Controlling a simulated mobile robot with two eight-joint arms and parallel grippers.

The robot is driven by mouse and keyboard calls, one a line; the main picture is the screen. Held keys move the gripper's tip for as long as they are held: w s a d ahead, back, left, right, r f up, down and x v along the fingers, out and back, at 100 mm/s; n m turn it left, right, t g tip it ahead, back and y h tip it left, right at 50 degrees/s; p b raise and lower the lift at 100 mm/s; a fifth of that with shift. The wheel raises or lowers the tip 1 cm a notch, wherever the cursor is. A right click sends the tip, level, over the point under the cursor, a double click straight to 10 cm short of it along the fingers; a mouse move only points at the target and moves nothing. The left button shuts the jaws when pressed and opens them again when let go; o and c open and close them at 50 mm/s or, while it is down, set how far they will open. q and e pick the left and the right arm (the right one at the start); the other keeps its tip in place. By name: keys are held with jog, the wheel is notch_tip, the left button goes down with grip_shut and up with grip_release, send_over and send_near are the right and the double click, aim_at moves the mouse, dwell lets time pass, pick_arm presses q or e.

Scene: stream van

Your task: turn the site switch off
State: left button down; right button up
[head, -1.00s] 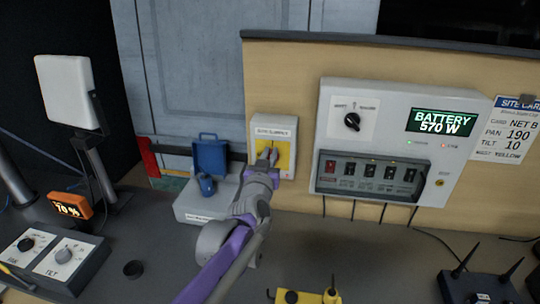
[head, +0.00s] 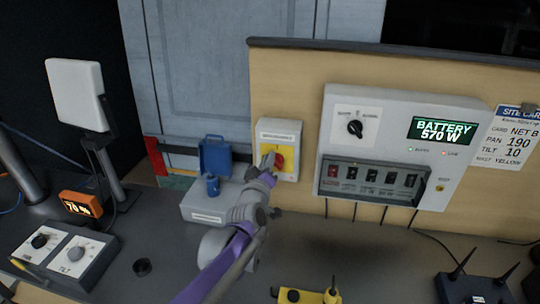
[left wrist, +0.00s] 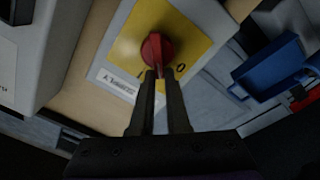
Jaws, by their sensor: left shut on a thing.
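The site switch is a red rotary knob (head: 279,161) on a yellow plate (head: 290,153) in a white box on the tan panel. In the left wrist view the red knob (left wrist: 156,50) sits on the yellow plate, with a letter O mark to its right. My left gripper (head: 270,162) is at the knob. In the left wrist view its two dark fingertips (left wrist: 160,78) are shut on the knob's lower tip. My right gripper is not in view.
A white power unit (head: 390,145) with a display reading BATTERY 570 W and a row of switches stands right of the switch box.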

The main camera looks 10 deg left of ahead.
pick_arm(q)
jog(key=shift+a+f+n+p, duration=0.1)
jog(key=shift+f+n+p, duration=0.45)
jog(key=shift+n, duration=1.05)
jog(key=shift+a+f+n+p, duration=0.15)
jog(key=shift+n+p, duration=0.7)
jog(key=shift+n, duration=0.75)
jog(key=shift+f+n+p, duration=0.35)
jog(key=shift+n+p, duration=0.35)
jog(key=shift+n, duration=0.9)
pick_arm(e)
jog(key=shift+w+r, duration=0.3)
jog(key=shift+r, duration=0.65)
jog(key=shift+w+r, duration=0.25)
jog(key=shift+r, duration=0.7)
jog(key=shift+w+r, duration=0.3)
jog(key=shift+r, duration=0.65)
pick_arm(q)
jog(key=c, duration=0.9)
grip_release()
jog(key=shift+c, duration=0.2)
jog(key=shift+o, duration=0.7)
jog(key=shift+d, duration=0.1)
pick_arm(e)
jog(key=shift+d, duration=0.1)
